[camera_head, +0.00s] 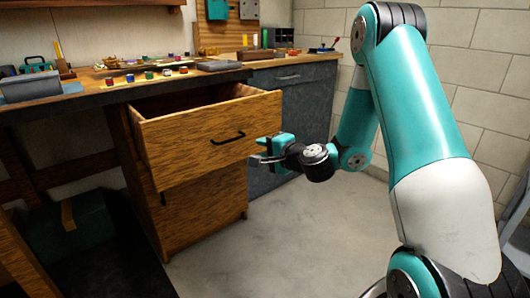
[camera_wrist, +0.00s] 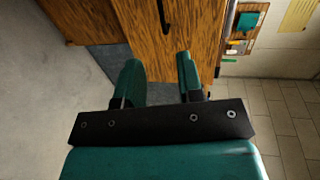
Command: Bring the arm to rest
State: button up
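My teal arm (camera_head: 421,117) reaches from the right side of the head view, bent down toward the open drawer. My gripper (camera_head: 260,152) is just right of the drawer front, near its lower right edge. In the wrist view my gripper (camera_wrist: 160,78) has its two teal fingers spread apart with nothing between them. The wooden top drawer (camera_head: 190,146) is pulled out. Its dark handle (camera_head: 227,139) is free of the fingers; the handle also shows in the wrist view (camera_wrist: 163,15), ahead of the fingertips.
A lower wooden drawer (camera_head: 205,212) is closed beneath. The workbench (camera_head: 85,99) holds several small coloured pieces and tools. A grey cabinet (camera_head: 295,110) stands behind my gripper. A dark green box (camera_head: 78,222) is under the bench. The concrete floor (camera_head: 290,250) in front is clear.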

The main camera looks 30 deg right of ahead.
jog(key=shift+s, duration=0.2)
dwell(0.4)
jog(key=s+a+r+n+g+y, duration=0.35)
jog(key=a+n, duration=0.25)
jog(key=a, duration=0.3)
jog(key=s+a+r+n+g+y, duration=0.2)
jog(key=s+a+n+g+y, duration=0.15)
jog(key=a+n, duration=0.45)
jog(key=s+a+r+n+g+h, duration=0.1)
jog(key=s+a+n+g+h, duration=0.25)
jog(key=s, duration=0.85)
jog(key=s+a+r+n+g+h, duration=0.1)
jog(key=s+a+n+g, duration=0.35)
jog(key=s, duration=0.65)
notch_tip(320, 180, up, 26)
jog(key=s+d+n+p, duration=0.1)
jog(key=d+p, duration=0.1)
jog(key=p, duration=2.3)
jog(key=shift+f+n+g+p, duration=0.25)
jog(key=shift+n+g+p, duration=0.05)
jog(key=shift+n+p, duration=0.1)
